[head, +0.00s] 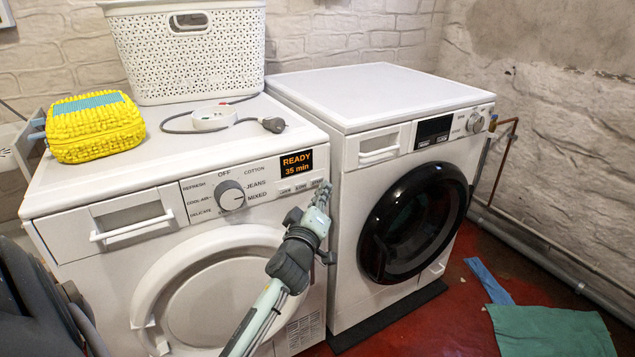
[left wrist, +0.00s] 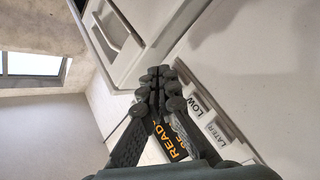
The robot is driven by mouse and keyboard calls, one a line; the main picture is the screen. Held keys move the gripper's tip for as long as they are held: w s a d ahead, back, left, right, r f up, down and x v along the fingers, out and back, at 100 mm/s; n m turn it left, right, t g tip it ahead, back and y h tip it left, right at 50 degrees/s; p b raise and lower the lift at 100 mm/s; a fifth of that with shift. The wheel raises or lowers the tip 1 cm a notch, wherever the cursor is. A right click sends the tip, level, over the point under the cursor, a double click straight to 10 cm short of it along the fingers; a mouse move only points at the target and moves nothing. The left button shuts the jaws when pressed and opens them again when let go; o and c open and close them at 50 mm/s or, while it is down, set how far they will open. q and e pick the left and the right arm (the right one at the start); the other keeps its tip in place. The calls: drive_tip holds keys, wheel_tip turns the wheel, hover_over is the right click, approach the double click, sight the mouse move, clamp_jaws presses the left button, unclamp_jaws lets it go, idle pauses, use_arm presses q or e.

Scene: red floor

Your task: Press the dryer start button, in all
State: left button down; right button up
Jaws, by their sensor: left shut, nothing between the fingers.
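The dryer (head: 110,190) is the left white machine in the head view, with a round dial (head: 229,195) and a black display (head: 297,163) reading READY 35 min. A row of small buttons (head: 295,190) lies under the display. My left gripper (head: 322,190) is shut and empty, its fingertips at the right end of this row. In the left wrist view the shut fingers (left wrist: 159,75) partly cover the display (left wrist: 178,143); buttons marked LOW (left wrist: 200,105) and LATER (left wrist: 217,132) show beside them. The start button is not readable. I cannot tell whether the fingertips touch the panel.
A second white machine (head: 375,95) with a dark round door stands close on the right. Green cloth (head: 550,332) lies on the red floor.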

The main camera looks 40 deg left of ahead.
use_arm(q)
drive_tip(key=shift+a, duration=0.1)
drive_tip(key=shift+w+a, duration=0.2)
drive_tip(key=shift+a, duration=0.1)
